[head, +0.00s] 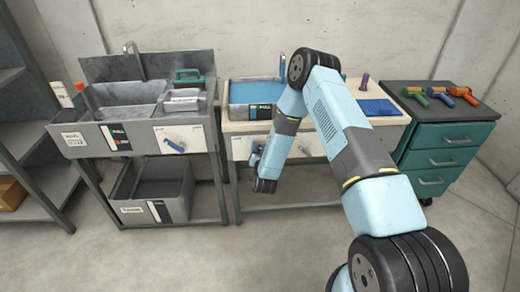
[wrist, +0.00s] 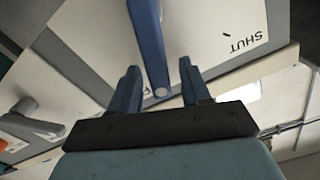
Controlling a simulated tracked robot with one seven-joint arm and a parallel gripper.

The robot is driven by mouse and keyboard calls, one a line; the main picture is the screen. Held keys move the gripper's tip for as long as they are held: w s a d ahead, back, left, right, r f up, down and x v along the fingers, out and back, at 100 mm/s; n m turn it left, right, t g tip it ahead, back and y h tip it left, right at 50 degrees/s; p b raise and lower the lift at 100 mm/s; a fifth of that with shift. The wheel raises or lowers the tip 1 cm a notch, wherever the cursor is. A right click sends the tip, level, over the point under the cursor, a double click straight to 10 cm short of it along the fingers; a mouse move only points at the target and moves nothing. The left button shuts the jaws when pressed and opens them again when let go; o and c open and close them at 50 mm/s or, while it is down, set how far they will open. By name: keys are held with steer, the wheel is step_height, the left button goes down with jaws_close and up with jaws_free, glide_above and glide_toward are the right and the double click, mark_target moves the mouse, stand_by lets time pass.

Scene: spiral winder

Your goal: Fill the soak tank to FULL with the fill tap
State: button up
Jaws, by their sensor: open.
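A pale basin unit (head: 232,127) stands in the middle, its basin (head: 236,92) showing a blue surface like water. A gauge label (head: 260,111) is on its front; its reading is too small to make out. My gripper (head: 262,180) is low at this unit's front panel. In the wrist view my gripper (wrist: 160,78) is open, its fingers on either side of a blue lever (wrist: 148,40). The lever is on a white panel (wrist: 205,45) marked SHUT at the right. I cannot tell whether the fingers touch the lever. My arm hides part of the unit.
A grey metal sink unit (head: 88,135) stands at left, with its own blue lever (head: 175,146) and a gauge marked FULL (head: 116,137). A grey bin (head: 160,190) sits below it. A teal drawer cabinet (head: 440,150) with several coloured tools is at right. The front floor is clear.

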jaws_close()
stand_by(0.4)
